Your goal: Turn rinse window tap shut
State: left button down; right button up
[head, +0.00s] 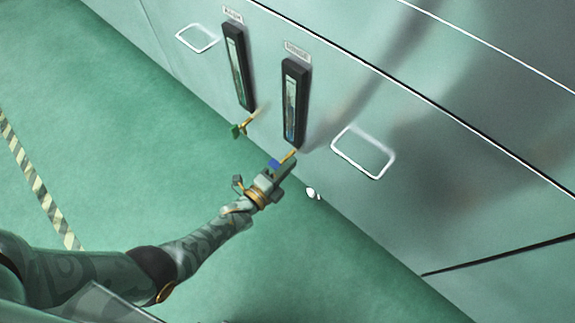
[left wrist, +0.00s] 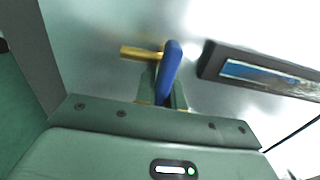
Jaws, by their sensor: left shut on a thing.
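Two dark-framed sight windows are set in the pale metal wall: a left window (head: 238,68) and a right window (head: 294,102). Each has a small label above it, too blurred for me to read surely. Below the left window is a brass tap with a green handle (head: 237,131). Below the right window is a brass tap (head: 291,156) with a blue handle (head: 273,163). My left gripper (head: 281,169) is shut on this blue handle, which stands up between the fingers in the left wrist view (left wrist: 170,66). The fingers partly hide it. My right gripper is not in view.
A white-outlined square (head: 363,152) is on the wall right of the windows, and another (head: 197,38) is at left. The green floor is clear up to a striped line (head: 38,180).

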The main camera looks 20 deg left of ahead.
pick_arm(q)
jog(key=shift+s+f, duration=0.15)
jog(key=shift+f, duration=0.05)
jog(key=c, duration=1.5)
grip_release()
jog(key=shift+r, duration=0.1)
